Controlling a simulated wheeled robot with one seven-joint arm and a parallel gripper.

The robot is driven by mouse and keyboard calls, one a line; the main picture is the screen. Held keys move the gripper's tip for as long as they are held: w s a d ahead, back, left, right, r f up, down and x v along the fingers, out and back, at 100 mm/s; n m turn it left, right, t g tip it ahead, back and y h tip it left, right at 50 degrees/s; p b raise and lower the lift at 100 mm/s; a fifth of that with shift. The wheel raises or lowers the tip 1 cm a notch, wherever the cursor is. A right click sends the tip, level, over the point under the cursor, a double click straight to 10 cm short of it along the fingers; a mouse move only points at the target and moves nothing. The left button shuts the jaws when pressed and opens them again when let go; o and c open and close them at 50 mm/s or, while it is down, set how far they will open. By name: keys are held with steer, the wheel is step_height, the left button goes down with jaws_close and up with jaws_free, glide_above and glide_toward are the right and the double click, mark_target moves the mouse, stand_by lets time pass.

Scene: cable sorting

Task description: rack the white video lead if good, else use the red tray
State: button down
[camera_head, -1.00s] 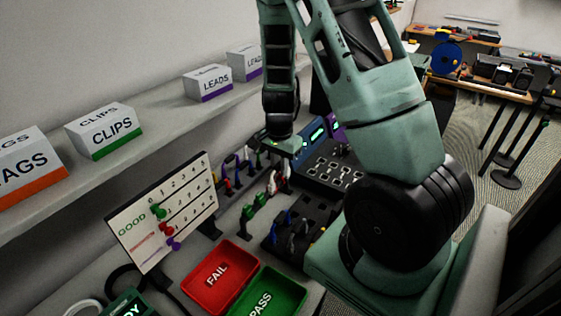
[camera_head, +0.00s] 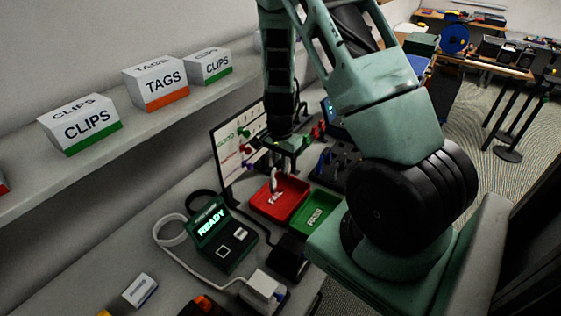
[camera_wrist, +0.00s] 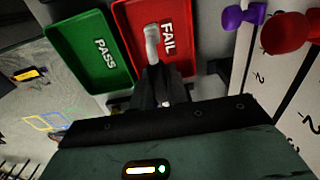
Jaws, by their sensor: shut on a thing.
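My gripper (camera_head: 281,155) is shut on a white lead (camera_head: 273,181) and holds it over the red tray (camera_head: 292,192) marked FAIL. In the wrist view the white lead (camera_wrist: 151,42) sticks out past my gripper (camera_wrist: 160,85), over the red tray (camera_wrist: 180,14) beside the FAIL lettering. I cannot tell whether the lead touches the tray floor. Most of the lead is hidden by the gripper. The rack area to the right is partly hidden behind my arm.
The green PASS tray (camera_head: 322,206) sits right beside the red one. A board with coloured pegs (camera_head: 226,165) stands close behind the red tray. A tester reading READY (camera_head: 221,238) and a white plug box (camera_head: 263,287) are in front left.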

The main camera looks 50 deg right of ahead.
steer(key=shift+f+b, duration=2.15)
steer(key=shift+f, duration=0.5)
steer(key=shift+f+b, duration=0.65)
steer(key=shift+f, duration=0.25)
stand_by(0.5)
steer(key=c, duration=0.7)
jaws_free()
steer(key=shift+r, duration=0.1)
steer(key=shift+r+p, duration=3.45)
steer(key=shift+r, duration=0.55)
